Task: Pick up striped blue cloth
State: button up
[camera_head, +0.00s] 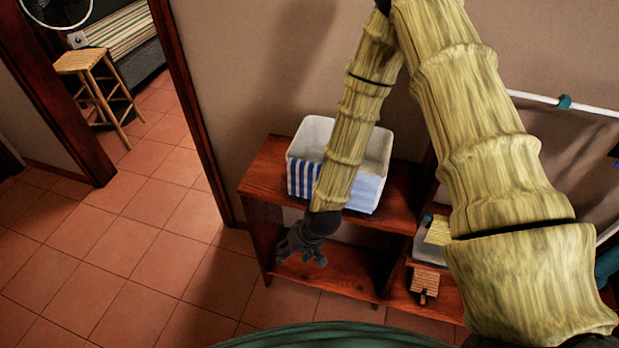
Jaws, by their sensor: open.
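The blue and white striped cloth (303,179) shows on the front of a white bin (314,133) on the wooden shelf's top. My arm crosses in front of it and hides its middle; more stripes show to the right of the arm. I cannot tell whether the cloth hangs over the bin or is part of it. My gripper (300,258) is small and dark in this view. It is open and appears empty, below the striped cloth in the picture, in front of the shelf's lower opening. It appears apart from the cloth.
The reddish wooden shelf (262,182) stands against the wall. A small wooden object (425,284) and a yellow striped cloth (438,230) are at its right. A stool (85,62) stands beyond the doorway. The tiled floor at left is clear.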

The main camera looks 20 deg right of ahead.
jog(key=w+a+r+n+t+y+b, duration=0.15)
jog(key=w+a+r, duration=0.25)
jog(key=w+r, duration=0.85)
jog(key=w+a+r+n+t+y, duration=0.1)
jog(key=w+a+r+y, duration=0.15)
jog(key=w+r, duration=0.95)
jog(key=r+n+g+h+b, duration=0.2)
jog(key=n+g+h, duration=0.3)
jog(key=n+h, duration=0.3)
send_over(306, 163)
jog(key=a, duration=0.1)
jog(key=shift+w+n+t+y, duration=0.25)
jog(key=shift+y, duration=0.15)
jog(key=f, duration=0.2)
jog(key=d+f+p, duration=0.1)
jog(key=f, duration=0.1)
jog(key=shift+s+f, duration=0.15)
jog(key=shift+s, duration=0.05)
jog(key=shift+f, duration=0.7)
jog(key=shift+s+d+f+p, duration=0.15)
jog(key=shift+f+p, duration=0.15)
jog(key=shift+f, duration=0.35)
jog(key=shift+w+d+f+p, duration=0.1)
jog(key=shift+d+f+p, duration=0.15)
jog(key=shift+f, duration=0.4)
jog(key=shift+s+d+f+p, duration=0.1)
jog(key=shift+f+p, duration=0.2)
jog(key=shift+f, duration=0.95)
